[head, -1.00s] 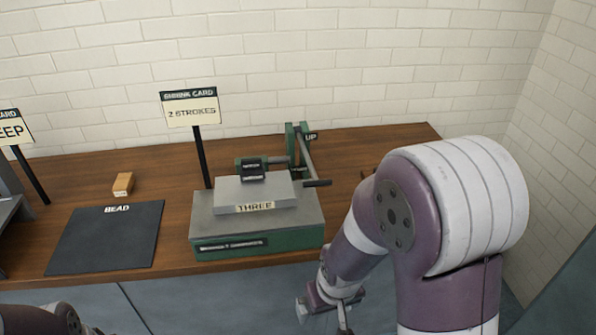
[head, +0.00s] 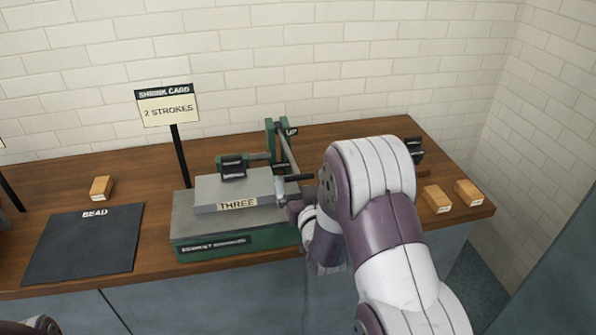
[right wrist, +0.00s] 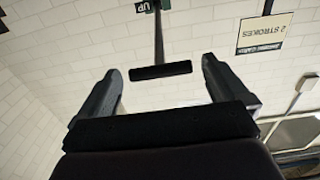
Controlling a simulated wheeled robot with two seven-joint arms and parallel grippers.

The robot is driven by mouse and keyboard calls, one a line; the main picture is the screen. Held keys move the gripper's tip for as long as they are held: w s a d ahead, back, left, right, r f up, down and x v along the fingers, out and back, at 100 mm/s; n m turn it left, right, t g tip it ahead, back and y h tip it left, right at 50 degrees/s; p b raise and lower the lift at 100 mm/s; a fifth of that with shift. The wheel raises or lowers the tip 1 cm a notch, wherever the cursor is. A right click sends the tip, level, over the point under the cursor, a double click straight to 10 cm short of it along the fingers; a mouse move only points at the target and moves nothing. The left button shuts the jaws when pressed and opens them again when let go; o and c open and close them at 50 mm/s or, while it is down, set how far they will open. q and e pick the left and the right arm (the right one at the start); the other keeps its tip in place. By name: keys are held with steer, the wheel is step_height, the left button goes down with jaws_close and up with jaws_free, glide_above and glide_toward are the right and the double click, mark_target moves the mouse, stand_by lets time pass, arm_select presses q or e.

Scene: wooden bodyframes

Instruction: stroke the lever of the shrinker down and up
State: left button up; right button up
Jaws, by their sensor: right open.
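The shrinker (head: 240,245) is a green and grey machine on the wooden bench, with a grey block marked "THREE" on top. Its lever (head: 288,155) stands raised at the machine's right, beside a green post with an "UP" label. The lever's dark handle (head: 299,177) sticks out to the right and also shows in the right wrist view (right wrist: 160,71). My right gripper (head: 286,191) is open just below the handle, which appears between its two fingers in the right wrist view; contact cannot be told. My left gripper is out of view.
A "2 STROKES" card (head: 168,106) stands on a post behind the shrinker. A dark mat marked "BEAD" (head: 85,243) and a wooden block (head: 101,188) lie to the left. Two wooden blocks (head: 437,198) (head: 468,193) lie at the bench's right end.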

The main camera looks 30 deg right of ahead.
steer(key=shift+x, duration=1.7)
steer(key=c, duration=1.5)
steer(key=shift+o, duration=0.3)
steer(key=w+r+g+y+p, duration=0.1)
steer(key=w+r+g+p, duration=0.2)
steer(key=r+p, duration=0.8)
steer(key=p, duration=0.3)
steer(key=shift+d+g, duration=0.3)
steer(key=shift+d, duration=0.05)
steer(key=w+r+p, duration=0.1)
steer(key=w+r+g+p, duration=0.1)
steer(key=shift+d+r+p, duration=0.2)
steer(key=shift+r+p, duration=0.1)
steer(key=shift+r, duration=0.05)
steer(key=shift+g, duration=0.3)
steer(key=w+r, duration=0.1)
steer(key=w+r+p, duration=0.1)
steer(key=w+r, duration=0.1)
steer(key=shift+d+r, duration=0.15)
steer(key=shift+d, duration=0.25)
steer(key=shift+w+d+r, duration=0.15)
steer(key=shift+w+r, duration=0.4)
steer(key=shift+w, duration=0.1)
steer(key=shift+c, duration=0.4)
steer(key=shift+r, duration=0.1)
